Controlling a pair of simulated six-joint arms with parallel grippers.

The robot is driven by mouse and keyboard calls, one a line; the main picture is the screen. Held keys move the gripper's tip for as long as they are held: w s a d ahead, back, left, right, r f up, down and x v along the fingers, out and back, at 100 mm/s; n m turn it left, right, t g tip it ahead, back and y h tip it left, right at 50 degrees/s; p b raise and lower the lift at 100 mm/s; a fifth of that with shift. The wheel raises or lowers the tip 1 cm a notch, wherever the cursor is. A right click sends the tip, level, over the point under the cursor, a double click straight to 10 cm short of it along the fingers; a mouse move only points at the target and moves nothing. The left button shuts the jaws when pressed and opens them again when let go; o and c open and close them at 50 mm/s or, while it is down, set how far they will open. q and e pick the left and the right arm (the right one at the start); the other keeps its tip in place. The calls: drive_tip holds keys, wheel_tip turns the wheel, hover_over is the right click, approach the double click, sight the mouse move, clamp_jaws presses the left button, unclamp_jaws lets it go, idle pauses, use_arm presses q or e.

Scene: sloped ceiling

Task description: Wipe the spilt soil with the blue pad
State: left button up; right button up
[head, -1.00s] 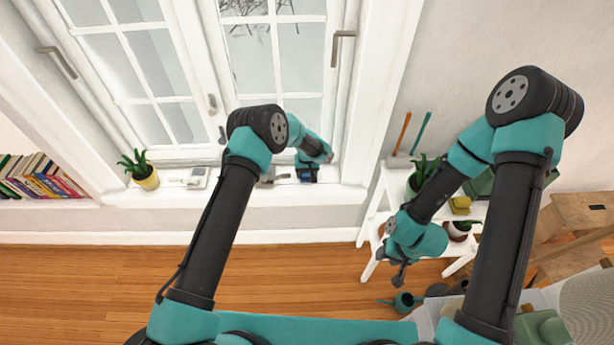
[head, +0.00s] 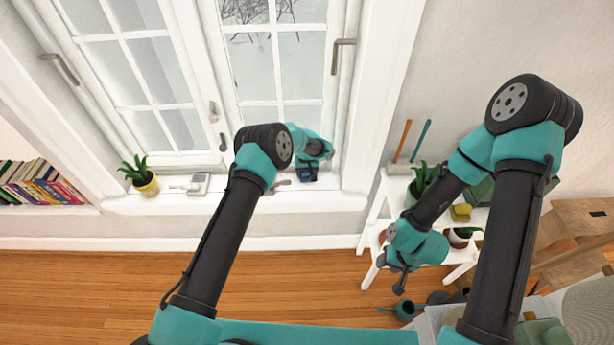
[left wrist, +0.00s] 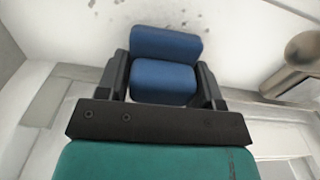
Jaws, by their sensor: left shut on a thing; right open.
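The blue pad (left wrist: 165,62) is clamped between the two dark fingers of my left gripper (left wrist: 163,82) in the left wrist view. In the head view the pad (head: 307,174) shows under my left gripper (head: 308,168), at the right part of the white window sill (head: 240,202). Dark specks of spilt soil (left wrist: 176,22) lie on the white surface just beyond the pad in the left wrist view. I cannot tell whether the pad touches the sill. My right gripper (head: 401,278) is open and empty, hanging in front of the white plant shelf.
A potted plant (head: 142,177) and a small grey-white device (head: 198,184) stand on the sill to the left. A window handle (head: 342,48) is above. The white shelf (head: 377,225) with pots and a yellow item (head: 461,212) stands at right. A green watering can (head: 405,310) is on the floor.

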use_arm(q)
drive_tip(key=shift+w+r, duration=0.15)
drive_tip(key=shift+w, duration=0.2)
drive_tip(key=shift+r, duration=0.2)
drive_tip(key=shift+w+r, duration=0.2)
drive_tip(key=shift+r, duration=1.2)
drive_tip(key=shift+s+r, duration=0.15)
drive_tip(key=shift+r, duration=0.55)
drive_tip(key=shift+s+r, duration=0.15)
drive_tip(key=shift+r, duration=0.5)
drive_tip(key=shift+r, duration=1.45)
drive_tip(key=shift+a, duration=0.1)
